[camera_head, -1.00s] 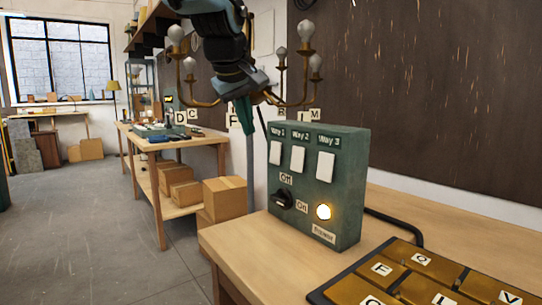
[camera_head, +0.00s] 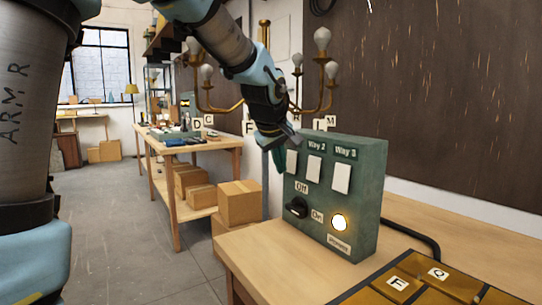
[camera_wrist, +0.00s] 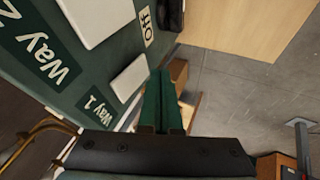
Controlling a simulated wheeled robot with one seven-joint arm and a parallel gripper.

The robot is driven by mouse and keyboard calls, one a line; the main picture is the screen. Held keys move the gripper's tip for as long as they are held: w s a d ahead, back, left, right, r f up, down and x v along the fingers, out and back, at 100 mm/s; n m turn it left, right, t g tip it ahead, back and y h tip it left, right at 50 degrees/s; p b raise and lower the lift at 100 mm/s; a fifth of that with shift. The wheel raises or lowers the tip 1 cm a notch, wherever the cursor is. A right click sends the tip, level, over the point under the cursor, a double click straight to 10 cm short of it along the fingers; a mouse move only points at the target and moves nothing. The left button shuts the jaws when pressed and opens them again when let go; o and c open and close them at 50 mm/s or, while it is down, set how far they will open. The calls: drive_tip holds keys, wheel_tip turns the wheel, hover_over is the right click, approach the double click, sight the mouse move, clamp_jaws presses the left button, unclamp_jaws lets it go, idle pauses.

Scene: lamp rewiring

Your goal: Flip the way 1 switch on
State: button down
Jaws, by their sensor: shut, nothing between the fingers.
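A green control box (camera_head: 374,212) stands upright on the bench, with white rocker switches in a row. The way 1 switch (camera_head: 292,161) is at the left, partly covered by my gripper; the wrist view shows it (camera_wrist: 130,79) beside its "Way 1" label (camera_wrist: 98,106). I cannot tell which way it is tipped. The way 2 switch (camera_head: 313,168) and way 3 switch (camera_head: 341,178) sit to its right. My gripper (camera_head: 279,160) is shut and empty, its green fingertips (camera_wrist: 161,73) close beside the way 1 switch; contact cannot be told.
Below the switches are a black Off/On knob (camera_head: 297,207) and a glowing power lamp (camera_head: 339,222). A black cable (camera_head: 415,233) runs behind the box. A gold lettered tray (camera_head: 425,285) lies at front right. A chandelier (camera_head: 322,95) hangs behind.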

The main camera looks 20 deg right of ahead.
drive_tip(key=shift+w+d, duration=0.15)
drive_tip(key=shift+d, duration=0.45)
drive_tip(key=shift+d+f+b, duration=0.15)
drive_tip(key=shift+d+b, duration=0.15)
drive_tip(key=shift+b, duration=0.1)
